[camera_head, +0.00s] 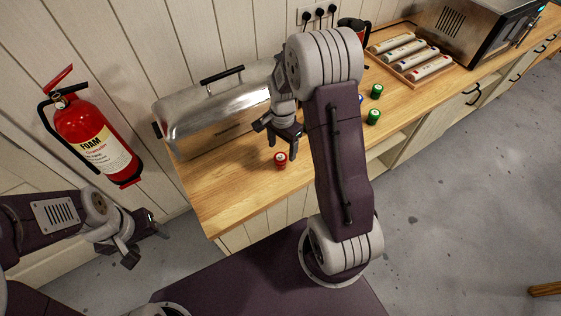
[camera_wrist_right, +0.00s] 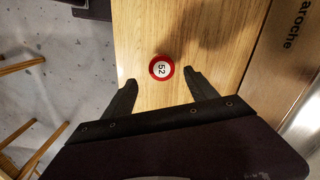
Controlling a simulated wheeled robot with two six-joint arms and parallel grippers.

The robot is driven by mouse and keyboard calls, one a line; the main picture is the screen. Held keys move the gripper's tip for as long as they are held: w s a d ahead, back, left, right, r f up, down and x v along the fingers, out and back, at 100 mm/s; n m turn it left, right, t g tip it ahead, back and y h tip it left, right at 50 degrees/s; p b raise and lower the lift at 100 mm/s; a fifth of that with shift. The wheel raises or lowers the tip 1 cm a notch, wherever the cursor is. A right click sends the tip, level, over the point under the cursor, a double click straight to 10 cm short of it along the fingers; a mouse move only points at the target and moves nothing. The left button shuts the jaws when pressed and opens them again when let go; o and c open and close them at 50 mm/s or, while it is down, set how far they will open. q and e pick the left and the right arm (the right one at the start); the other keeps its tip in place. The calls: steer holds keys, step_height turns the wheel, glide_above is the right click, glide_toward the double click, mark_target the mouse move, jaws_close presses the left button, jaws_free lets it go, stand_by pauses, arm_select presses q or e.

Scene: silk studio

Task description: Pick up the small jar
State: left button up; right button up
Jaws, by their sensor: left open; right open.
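A small red jar (camera_head: 280,159) stands on the wooden counter in front of the silver box. In the right wrist view the jar (camera_wrist_right: 161,68) shows a white lid marked 52, just beyond and between the open fingertips. My right gripper (camera_head: 284,142) is open and empty above the jar; in the right wrist view its two fingers (camera_wrist_right: 160,80) are spread apart. My left gripper (camera_head: 146,243) is open and empty, off the counter over the floor at the left. Other small jars stand further right: green ones (camera_head: 373,117) and a blue one (camera_head: 361,98), partly hidden by my right arm.
A silver bread-box-like container (camera_head: 215,112) stands behind the red jar. A tray of rolls (camera_head: 410,55) and a microwave (camera_head: 475,25) are further along the wooden counter (camera_head: 225,205). A fire extinguisher (camera_head: 95,140) hangs on the wall at left. The counter's front-left part is clear.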

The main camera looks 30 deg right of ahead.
mark_target(280, 157)
steer(key=f, duration=0.1)
steer(key=a+f, duration=0.1)
steer(key=shift+f, duration=0.3)
step_height(280, 157, down, 5)
steer(key=shift+d+r+p, duration=0.15)
steer(key=shift+r+p, duration=0.05)
steer(key=shift+p, duration=0.7)
steer(key=shift+w+f, duration=0.1)
steer(key=shift+f, duration=0.3)
jaws_close()
steer(key=shift+r, duration=0.6)
step_height(280, 157, up, 3)
steer(key=shift+w+f+b, duration=0.1)
steer(key=shift+b, duration=0.5)
arm_select(q)
steer(key=shift+a+f+b, duration=0.3)
steer(key=shift+f+b, duration=0.25)
steer(key=shift+b, duration=0.4)
arm_select(e)
steer(key=d+r, duration=0.7)
steer(key=d, duration=0.4)
steer(key=shift+s+d, duration=0.25)
steer(key=shift+s, duration=0.1)
